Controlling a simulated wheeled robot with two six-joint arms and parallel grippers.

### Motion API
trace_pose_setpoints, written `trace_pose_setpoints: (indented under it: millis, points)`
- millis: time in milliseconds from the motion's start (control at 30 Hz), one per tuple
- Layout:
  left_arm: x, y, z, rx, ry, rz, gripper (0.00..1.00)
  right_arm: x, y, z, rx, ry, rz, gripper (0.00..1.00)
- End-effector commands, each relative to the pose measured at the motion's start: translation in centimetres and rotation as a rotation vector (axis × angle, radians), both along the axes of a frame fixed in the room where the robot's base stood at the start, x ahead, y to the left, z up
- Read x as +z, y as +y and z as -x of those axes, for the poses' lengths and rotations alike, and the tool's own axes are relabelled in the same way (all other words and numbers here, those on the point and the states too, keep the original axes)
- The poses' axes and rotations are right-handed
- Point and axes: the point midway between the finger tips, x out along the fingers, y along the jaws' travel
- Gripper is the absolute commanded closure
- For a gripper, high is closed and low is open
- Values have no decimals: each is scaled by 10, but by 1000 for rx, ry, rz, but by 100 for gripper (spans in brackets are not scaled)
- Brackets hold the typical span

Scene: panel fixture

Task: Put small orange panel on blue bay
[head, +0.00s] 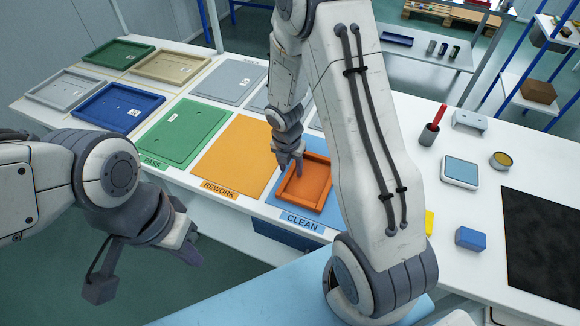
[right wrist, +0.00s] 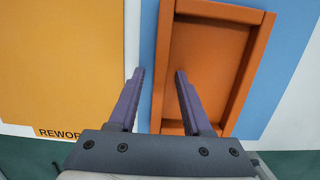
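The small orange panel (head: 308,190) is a shallow tray with raised walls. It lies on the blue bay (head: 274,199) labelled CLEAN, and blue shows around it. In the right wrist view the panel (right wrist: 207,60) lies flat on the blue surface (right wrist: 285,65), slightly turned. My right gripper (head: 290,167) is over the panel's left wall. In the right wrist view its fingers (right wrist: 160,73) are apart on either side of that wall, with visible gaps. My left gripper (head: 146,270) is open and empty, off the table's front edge.
Left of the blue bay are the orange REWORK bay (head: 236,155) and green PASS bay (head: 183,132). Several trays, including a blue one (head: 118,107), lie at the back left. A blue block (head: 469,238), red-handled cup (head: 430,132) and black mat (head: 545,240) are on the right.

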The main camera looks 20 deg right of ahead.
Motion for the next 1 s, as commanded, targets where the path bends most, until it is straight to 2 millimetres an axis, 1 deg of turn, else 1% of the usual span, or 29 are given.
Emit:
trace_pose_setpoints:
  millis: [67, 167, 267, 467, 600, 700, 867, 933, 1000]
  points:
    - [1, 0, 0, 0, 0, 0, 100, 1, 0, 0, 0, 0, 0, 51]
    - [5, 0, 0, 0, 0, 0, 100, 8, 0, 0, 1, -1, 0, 51]
    - [12, 0, 0, 0, 0, 0, 100, 24, 2, 0, -1, -4, 0, 51]
    - [27, 0, 0, 0, 0, 0, 100, 67, 7, 5, 1, -6, 0, 51]
    - [31, 0, 0, 0, 0, 0, 100, 93, 10, 7, 1, -6, 0, 51]
    - [33, 0, 0, 0, 0, 0, 100, 107, 12, 9, 1, -3, 1, 51]
    - [34, 0, 0, 0, 0, 0, 100, 120, 15, 12, -4, -2, 0, 51]
    - [34, 0, 0, 0, 0, 0, 100, 126, 21, 14, -34, -8, -7, 51]
    - [34, 0, 0, 0, 0, 0, 100, 134, 34, 20, -108, -17, -22, 51]
